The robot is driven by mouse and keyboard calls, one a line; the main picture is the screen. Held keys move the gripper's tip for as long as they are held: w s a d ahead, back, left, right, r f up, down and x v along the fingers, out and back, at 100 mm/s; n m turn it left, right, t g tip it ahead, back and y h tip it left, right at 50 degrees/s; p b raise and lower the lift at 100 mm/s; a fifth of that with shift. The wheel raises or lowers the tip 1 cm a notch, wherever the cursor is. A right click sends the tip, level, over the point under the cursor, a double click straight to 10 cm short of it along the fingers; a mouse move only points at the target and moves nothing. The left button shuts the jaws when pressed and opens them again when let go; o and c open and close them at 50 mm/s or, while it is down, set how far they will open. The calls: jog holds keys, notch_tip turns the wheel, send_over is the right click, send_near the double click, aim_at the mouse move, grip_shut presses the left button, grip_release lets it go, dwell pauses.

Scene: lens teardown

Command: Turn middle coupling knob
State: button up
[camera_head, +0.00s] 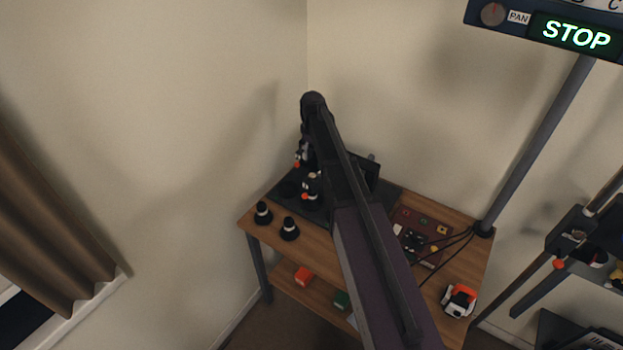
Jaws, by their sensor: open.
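My arm (372,235) reaches up from the bottom edge across the table, with its dark far joint (313,102) at the top. I cannot make out my gripper; its fingers are hidden behind the arm or lost in the dark parts there. Two black-and-white upright pieces with orange spots stand on the dark mat (285,187) left of the arm: a rear one (299,157) and a nearer one (312,186). They are partly covered by the arm. I cannot tell which part is the middle coupling knob.
Two black pieces with white bands (263,213) (289,229) stand at the wooden table's (322,243) left. A dark red board (428,225), cables and an orange-white device (459,300) lie right. An orange box (303,276) sits below. A pole (538,140) carries a STOP sign (575,35).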

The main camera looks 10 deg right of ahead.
aim_at(312, 175)
jog(key=shift+f+b, duration=5.05)
jog(key=shift+f, duration=0.3)
grip_shut()
